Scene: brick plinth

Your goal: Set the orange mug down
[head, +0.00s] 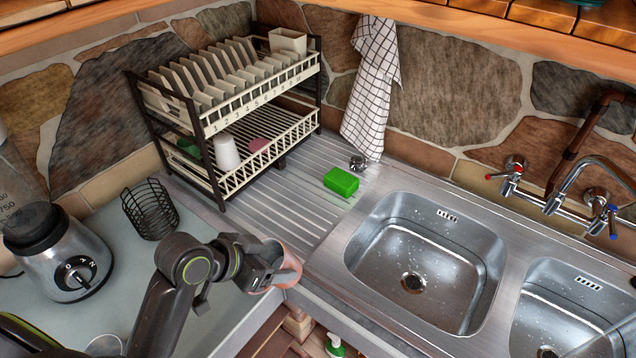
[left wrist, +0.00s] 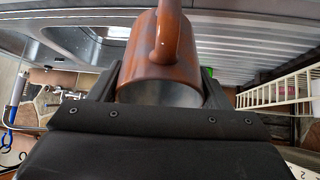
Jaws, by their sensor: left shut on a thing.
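The orange mug (head: 291,263) is in my left gripper (head: 276,279) in the head view, over the front left corner of the ribbed steel drainboard (head: 318,215). The gripper partly covers it. In the left wrist view the mug (left wrist: 150,72) sits between the two dark fingers of the gripper (left wrist: 160,92), its curved handle (left wrist: 166,35) at the top and its open grey mouth facing the camera. I cannot tell how high the mug is above the drainboard. My right gripper is not in view.
A two-tier dish rack (head: 205,128) stands behind, with plates and a white cup (head: 226,152). A green sponge (head: 341,182) lies near the sink (head: 425,250). A wire basket (head: 150,210) and blender (head: 65,255) stand left. The drainboard's middle is clear.

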